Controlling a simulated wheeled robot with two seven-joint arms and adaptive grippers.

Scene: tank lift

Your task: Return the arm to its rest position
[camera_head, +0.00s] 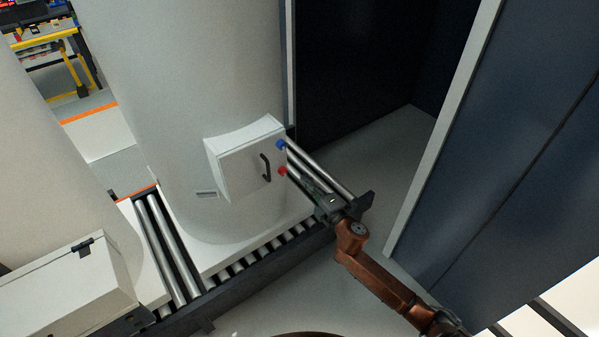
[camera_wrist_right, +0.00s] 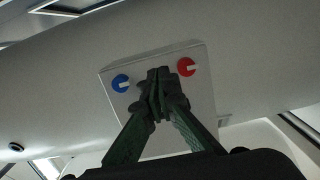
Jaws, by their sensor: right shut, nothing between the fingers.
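My right arm (camera_head: 383,277) comes in from the lower right of the head view. My right gripper (camera_head: 308,186) is shut and empty, in front of the right side of the white control box (camera_head: 238,165) on the tank. In the right wrist view the shut fingers (camera_wrist_right: 158,88) cover part of the box's panel, between a blue knob (camera_wrist_right: 120,83) and a red knob (camera_wrist_right: 187,67). The same blue knob (camera_head: 281,145) and red knob (camera_head: 283,171) show in the head view. I cannot tell whether the fingers touch the panel. My left gripper is not in view.
The large white tank (camera_head: 190,70) stands on a roller conveyor (camera_head: 262,256). A second tank (camera_head: 35,150) with a box (camera_head: 65,285) is at the left. A dark blue panel (camera_head: 520,150) rises close to my arm on the right. Grey floor (camera_head: 385,140) lies behind the gripper.

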